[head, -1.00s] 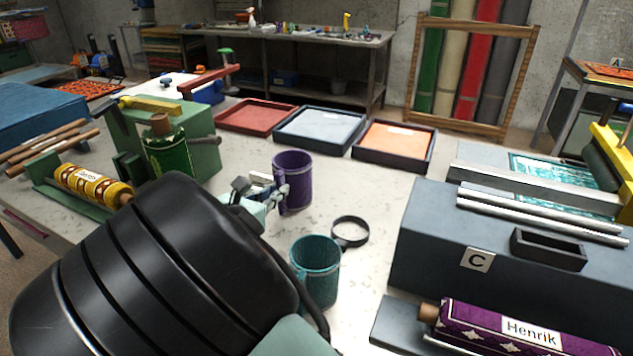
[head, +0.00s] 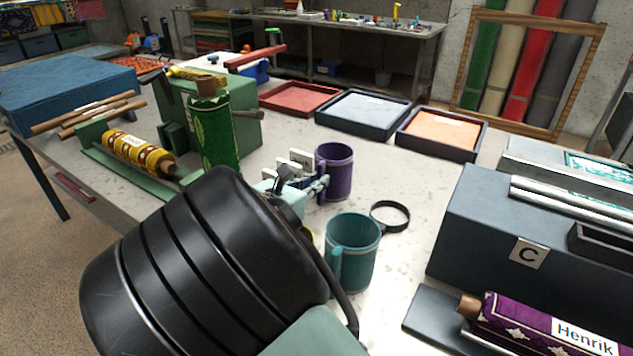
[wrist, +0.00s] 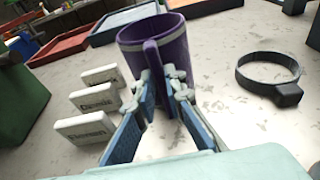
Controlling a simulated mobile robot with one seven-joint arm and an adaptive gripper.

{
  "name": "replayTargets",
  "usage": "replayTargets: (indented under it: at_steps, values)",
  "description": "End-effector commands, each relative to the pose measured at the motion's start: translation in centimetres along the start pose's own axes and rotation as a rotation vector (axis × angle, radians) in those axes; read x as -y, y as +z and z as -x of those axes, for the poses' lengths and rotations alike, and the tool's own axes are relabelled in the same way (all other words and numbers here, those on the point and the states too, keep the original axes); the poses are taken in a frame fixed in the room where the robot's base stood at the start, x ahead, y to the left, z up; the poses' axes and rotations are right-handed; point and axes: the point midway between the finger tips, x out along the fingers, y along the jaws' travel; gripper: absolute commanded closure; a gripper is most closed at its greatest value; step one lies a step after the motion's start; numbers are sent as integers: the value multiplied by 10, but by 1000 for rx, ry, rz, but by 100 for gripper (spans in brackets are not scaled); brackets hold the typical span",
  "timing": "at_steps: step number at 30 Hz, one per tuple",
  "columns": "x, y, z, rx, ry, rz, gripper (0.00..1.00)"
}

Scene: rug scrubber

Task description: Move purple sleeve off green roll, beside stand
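The purple sleeve (head: 338,172), a mug-like tube with a side handle, stands upright on the pale table, to the right of the green stand (head: 243,128). The green roll (head: 218,140) stands upright against the stand with its brown core end on top and no sleeve visible on it. My gripper (head: 318,186) is at the near side of the purple sleeve. In the wrist view my gripper (wrist: 165,82) has its fingers on both sides of the handle of the purple sleeve (wrist: 172,48), with gaps seemingly showing; it looks open.
A teal sleeve (head: 352,255) and a black ring (head: 390,217) stand close on the right. A grey block marked C (head: 490,225) is at right. Trays (head: 362,112) line the back.

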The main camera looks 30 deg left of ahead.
Motion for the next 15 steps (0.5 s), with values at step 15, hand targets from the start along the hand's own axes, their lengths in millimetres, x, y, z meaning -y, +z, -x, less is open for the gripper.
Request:
replayTargets:
  at_steps: [15]
  values:
    - [0, 3, 5, -1, 1, 0, 73]
